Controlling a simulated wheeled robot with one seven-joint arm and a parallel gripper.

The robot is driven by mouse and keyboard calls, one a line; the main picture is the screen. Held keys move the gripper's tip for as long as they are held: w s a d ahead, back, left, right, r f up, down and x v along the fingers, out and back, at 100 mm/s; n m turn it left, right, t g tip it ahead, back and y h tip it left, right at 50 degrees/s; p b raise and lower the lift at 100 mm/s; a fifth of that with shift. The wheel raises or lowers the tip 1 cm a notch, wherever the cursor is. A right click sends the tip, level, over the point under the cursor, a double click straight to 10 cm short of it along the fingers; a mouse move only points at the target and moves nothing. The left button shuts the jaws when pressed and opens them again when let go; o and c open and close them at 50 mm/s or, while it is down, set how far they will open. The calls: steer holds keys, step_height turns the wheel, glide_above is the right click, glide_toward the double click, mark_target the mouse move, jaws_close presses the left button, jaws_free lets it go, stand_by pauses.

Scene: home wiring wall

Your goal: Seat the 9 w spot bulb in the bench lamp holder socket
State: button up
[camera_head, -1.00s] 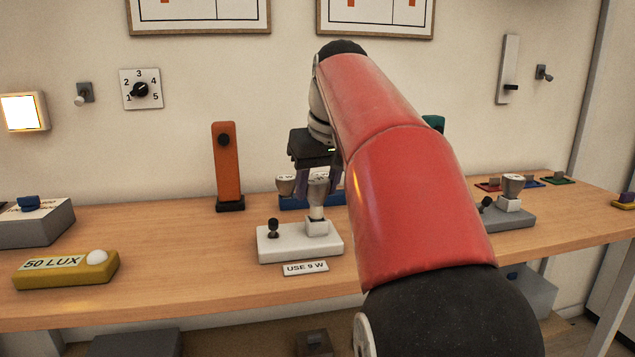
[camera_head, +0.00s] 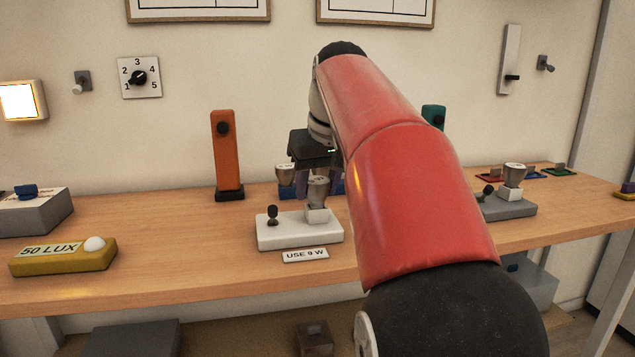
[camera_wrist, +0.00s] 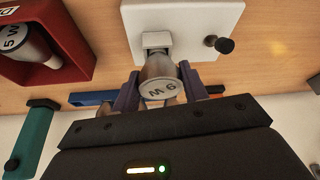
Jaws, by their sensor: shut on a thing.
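My gripper (camera_head: 317,178) is shut on the 9 W spot bulb (camera_head: 318,190), with one finger on either side of its wide grey head. The wrist view shows the bulb's marked face (camera_wrist: 158,88), upside down, between my gripper's fingers (camera_wrist: 160,92). The bulb points down, its narrow end at the square white socket (camera_head: 316,216) of the bench lamp holder. The socket (camera_wrist: 157,40) lies just beyond the bulb in the wrist view. I cannot tell how deep the narrow end sits. The white holder base (camera_head: 280,235) carries a black toggle knob (camera_head: 272,215).
Another bulb (camera_head: 286,175) stands close behind, left of my gripper. An orange upright block (camera_head: 226,150) stands farther left. A "USE 9 W" label (camera_head: 305,255) lies in front of the holder. A grey holder (camera_head: 510,208) with a bulb is at right. A red tray (camera_wrist: 85,60) holds a 5 W bulb.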

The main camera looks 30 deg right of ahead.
steer(key=o, duration=1.1)
steer(key=shift+c, duration=0.2)
steer(key=shift+r, duration=0.1)
steer(key=p+v, duration=0.2)
steer(key=v, duration=0.5)
steer(key=shift+r, duration=0.35)
steer(key=shift+s, duration=0.25)
